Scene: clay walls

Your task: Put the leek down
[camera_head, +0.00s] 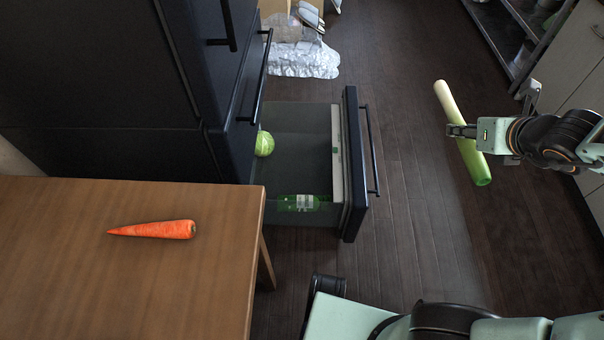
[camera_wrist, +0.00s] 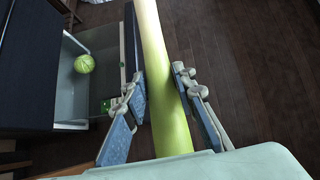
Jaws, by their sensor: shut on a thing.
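The leek (camera_head: 472,158) is long, white at its upper end and green at its lower end. My gripper (camera_head: 461,131) is shut on it near the middle and holds it in the air over the dark floor, right of the open drawer. In the wrist view the leek (camera_wrist: 166,85) runs between the two blue-padded fingers of my gripper (camera_wrist: 160,105). The end of the leek nearest the wrist is hidden behind the pale gripper body.
A crumpled white bag (camera_head: 302,60) lies behind the drawer.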

